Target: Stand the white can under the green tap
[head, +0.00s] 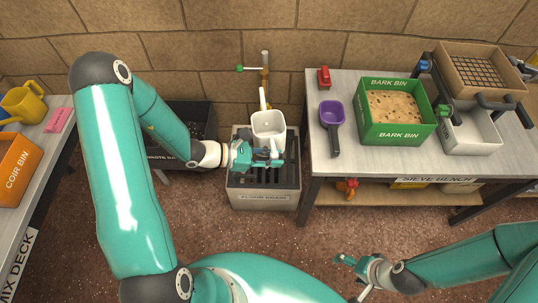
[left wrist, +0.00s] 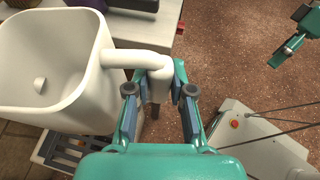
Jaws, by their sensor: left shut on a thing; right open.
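The white can (head: 268,123) is in the air over the dark grating of the floor drain (head: 264,196), in front of the wall tap. In the left wrist view the can (left wrist: 45,75) is at upper left, its open top facing the camera. My left gripper (head: 262,156) is shut on its handle; the left wrist view shows the fingers (left wrist: 160,95) around it. The tap (head: 265,72) has a brass body and a green lever (head: 241,69). I cannot tell whether the can is directly below its outlet. My right gripper (head: 348,264) is open and empty at lower right.
The sieve bench (head: 316,150) stands close to the drain's right, with a purple scoop (head: 332,114) and green bark bin (head: 397,133) on it. A dark waste bin (head: 188,112) stands left of the drain. The floor in front is clear.

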